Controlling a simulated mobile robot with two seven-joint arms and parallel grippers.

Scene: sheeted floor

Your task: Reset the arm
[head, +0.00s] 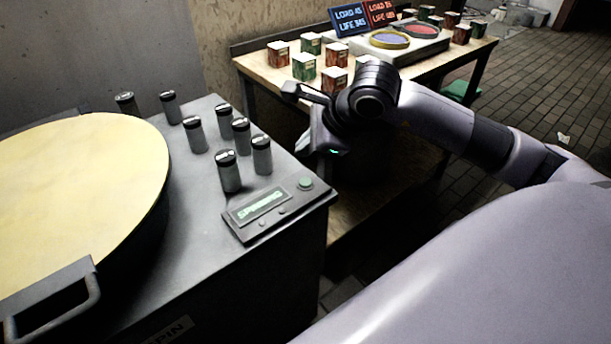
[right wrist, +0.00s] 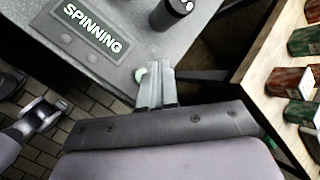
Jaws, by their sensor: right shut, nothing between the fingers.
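My right arm comes in from the right in the head view. Its gripper (head: 308,143) hangs in the air by the right edge of the grey machine (head: 205,265), above and behind the round green button (head: 306,183). In the right wrist view the two fingers (right wrist: 156,72) are together with nothing between them. The green button (right wrist: 140,74) shows right beside the fingertips there; I cannot tell whether they touch it. The machine's display (head: 260,206) reads "SPINNING", also legible in the right wrist view (right wrist: 93,28). My left gripper is not in view.
Several dark capped canisters (head: 228,171) stand on the machine beside a large round yellow-topped drum (head: 75,200). Behind my arm, a wooden table (head: 268,76) holds red and green boxes (head: 304,67), blue and red signs (head: 348,19) and two round pads (head: 389,40). Brick floor lies right.

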